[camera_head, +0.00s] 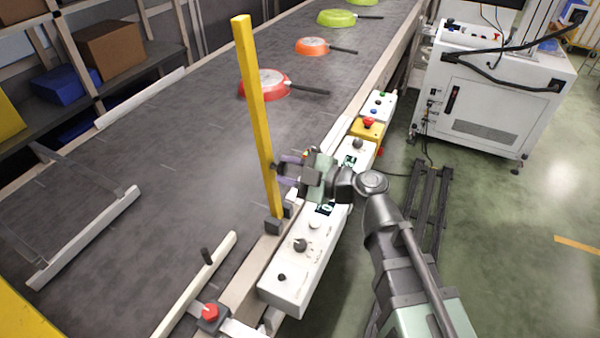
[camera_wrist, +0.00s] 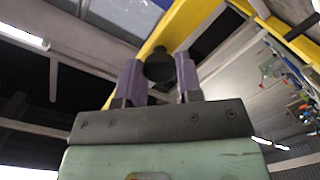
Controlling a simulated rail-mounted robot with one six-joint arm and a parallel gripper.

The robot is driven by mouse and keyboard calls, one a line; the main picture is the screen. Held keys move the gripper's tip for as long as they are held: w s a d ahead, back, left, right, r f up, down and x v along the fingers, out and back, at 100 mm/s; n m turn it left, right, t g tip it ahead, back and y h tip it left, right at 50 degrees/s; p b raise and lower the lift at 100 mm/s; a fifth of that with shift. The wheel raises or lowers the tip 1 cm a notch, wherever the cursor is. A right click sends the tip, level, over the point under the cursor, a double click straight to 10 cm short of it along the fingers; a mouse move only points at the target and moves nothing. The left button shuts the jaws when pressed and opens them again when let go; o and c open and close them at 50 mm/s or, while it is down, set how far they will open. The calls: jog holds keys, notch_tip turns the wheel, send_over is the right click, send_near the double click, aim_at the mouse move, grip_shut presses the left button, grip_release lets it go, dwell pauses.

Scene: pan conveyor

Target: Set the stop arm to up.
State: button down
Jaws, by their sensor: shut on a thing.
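The stop arm (camera_head: 254,100) is a long yellow bar. It stands roughly upright from a dark pivot block (camera_head: 272,228) at the conveyor's near edge, with its top end high over the belt. My gripper (camera_head: 282,168) is at the bar's lower half, to its right. In the wrist view the purple fingers of my gripper (camera_wrist: 160,82) are shut on a round black knob (camera_wrist: 160,65) from both sides. The yellow bar (camera_wrist: 185,25) runs diagonally behind the knob in that view.
The grey belt (camera_head: 160,160) carries a red pan (camera_head: 265,80), an orange pan (camera_head: 312,46) and green pans (camera_head: 337,17) farther back. White control boxes (camera_head: 290,275) and a yellow emergency-stop box (camera_head: 367,130) line the near rail. A white cabinet (camera_head: 490,90) stands at right.

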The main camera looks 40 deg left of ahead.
jog(key=shift+d, duration=0.2)
dwell(0.3)
jog(key=c, duration=0.8)
grip_release()
jog(key=d, duration=0.3)
jog(key=w+d, duration=0.1)
jog(key=d, duration=0.6)
jog(key=shift+w+d+r, duration=0.25)
jog(key=shift+w+d, duration=0.05)
jog(key=shift+w, duration=0.1)
